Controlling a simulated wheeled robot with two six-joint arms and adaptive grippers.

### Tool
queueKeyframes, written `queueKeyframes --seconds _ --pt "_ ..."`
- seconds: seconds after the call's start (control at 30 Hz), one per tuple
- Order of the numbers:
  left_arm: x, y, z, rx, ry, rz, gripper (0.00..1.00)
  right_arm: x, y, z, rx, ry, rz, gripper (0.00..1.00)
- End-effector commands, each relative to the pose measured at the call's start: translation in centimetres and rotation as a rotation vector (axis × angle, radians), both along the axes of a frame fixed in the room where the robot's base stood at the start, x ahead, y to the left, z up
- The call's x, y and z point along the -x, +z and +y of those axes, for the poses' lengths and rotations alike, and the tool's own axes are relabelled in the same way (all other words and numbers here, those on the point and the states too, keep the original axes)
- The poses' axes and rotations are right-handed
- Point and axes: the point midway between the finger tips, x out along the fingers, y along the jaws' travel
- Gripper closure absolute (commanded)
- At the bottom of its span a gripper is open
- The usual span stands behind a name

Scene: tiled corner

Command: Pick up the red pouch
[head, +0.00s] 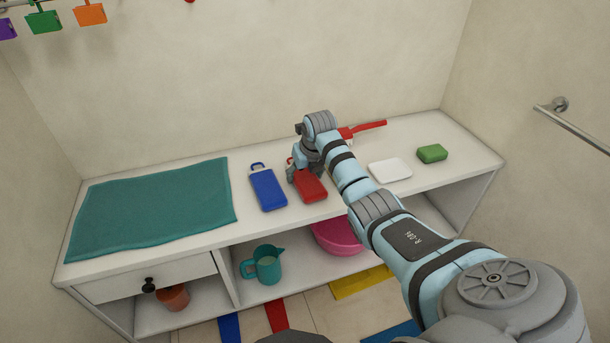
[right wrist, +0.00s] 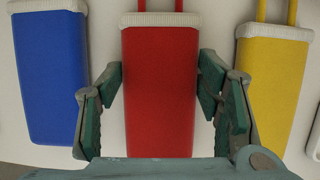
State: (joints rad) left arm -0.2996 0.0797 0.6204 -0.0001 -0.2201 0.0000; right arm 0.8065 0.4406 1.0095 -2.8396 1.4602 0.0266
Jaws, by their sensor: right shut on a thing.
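The red pouch (head: 312,187) lies on the white bench top, between a blue pouch and a yellow one. In the right wrist view the red pouch (right wrist: 158,95) has a white top band and a red loop, with its body between my fingers. My right gripper (head: 305,170) reaches down over its top end and is shut on it; the fingers (right wrist: 160,80) press its two sides. The pouch still appears to lie on the bench. My left gripper is out of view.
The blue pouch (head: 268,189) lies close on the left; the yellow pouch (right wrist: 270,85) is close on the right. A teal towel (head: 155,208), white dish (head: 390,170), green block (head: 432,153) and red-handled brush (head: 368,127) share the bench. A pitcher (head: 266,265) and pink basin (head: 338,236) stand below.

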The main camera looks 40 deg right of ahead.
Motion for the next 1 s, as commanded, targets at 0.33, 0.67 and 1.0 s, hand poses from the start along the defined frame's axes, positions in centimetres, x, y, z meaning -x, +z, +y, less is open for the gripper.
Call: queueKeyframes --seconds 0.33,0.67,1.0 --pt "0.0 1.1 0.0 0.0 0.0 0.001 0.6 -0.2 5.8 0.0 0.001 0.0 -0.007 0.68" --pt "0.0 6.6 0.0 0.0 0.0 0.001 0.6 0.0 18.7 -0.1 0.001 0.0 0.0 0.68" --pt "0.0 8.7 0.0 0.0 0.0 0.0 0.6 -0.1 20.6 0.0 0.0 0.0 0.0 0.68"
